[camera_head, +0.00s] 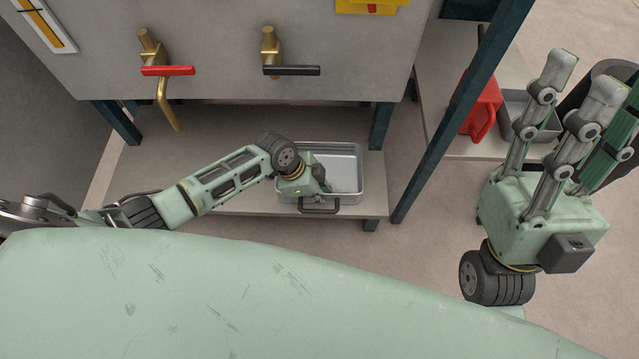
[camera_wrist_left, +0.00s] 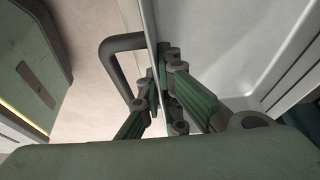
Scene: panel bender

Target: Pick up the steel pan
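The steel pan (camera_head: 345,165), a shallow silver tray with a dark handle (camera_head: 319,208) on its near side, sits on the low grey shelf (camera_head: 240,190) in the head view. My left gripper (camera_head: 318,190) is at the pan's near rim, beside the handle. In the left wrist view its fingers (camera_wrist_left: 160,72) are close together on either side of the pan's wall (camera_wrist_left: 152,22), one inside and one outside, seemingly shut on it. The handle (camera_wrist_left: 112,62) is left of the fingers. My right gripper (camera_head: 580,95) is raised at the right, its fingers apart and empty.
A grey cabinet front (camera_head: 220,60) with a red-handled valve (camera_head: 168,71) and a black-handled valve (camera_head: 290,70) overhangs the shelf. A dark post (camera_head: 440,130) stands right of the pan. A red container (camera_head: 478,108) and grey bin (camera_head: 515,105) sit beyond it.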

